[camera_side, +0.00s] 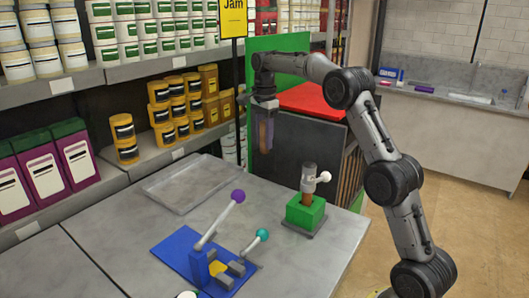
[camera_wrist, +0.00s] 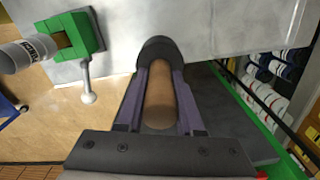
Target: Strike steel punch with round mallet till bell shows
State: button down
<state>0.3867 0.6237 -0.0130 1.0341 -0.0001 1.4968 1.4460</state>
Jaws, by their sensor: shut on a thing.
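A dark rounded head (camera_wrist: 158,48) shows at the handle's far end in the wrist view. A green block (camera_side: 305,212) stands upright on the table, with a brown part and a grey cylinder (camera_side: 309,176) above it and a white ball knob at its side. The block also shows in the wrist view (camera_wrist: 82,32).
A blue base (camera_side: 178,252) with a purple-knobbed lever (camera_side: 238,196) and a teal-knobbed lever (camera_side: 262,234) stands at the front. An empty grey tray (camera_side: 160,200) lies at the back left. Shelves of cans (camera_side: 180,95) border the table. Bare tabletop separates tray and green block.

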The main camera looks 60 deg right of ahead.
jog(key=shift+r, duration=0.65)
jog(key=shift+s+a+r, duration=0.1)
jog(key=shift+s+r, duration=0.1)
jog(key=shift+r, duration=0.05)
jog(key=s+a+r, duration=0.3)
jog(key=s+r, duration=0.5)
jog(key=s, duration=0.1)
jog(key=s+a+r, duration=0.3)
jog(key=s+r, duration=0.5)
jog(key=r, duration=0.1)
jog(key=shift+s, duration=0.35)
jog(key=shift+d+f, duration=0.1)
jog(key=shift+f, duration=2.45)
jog(key=shift+f, duration=2.35)
jog(key=shift+w, duration=0.1)
jog(key=shift+r, duration=1.7)
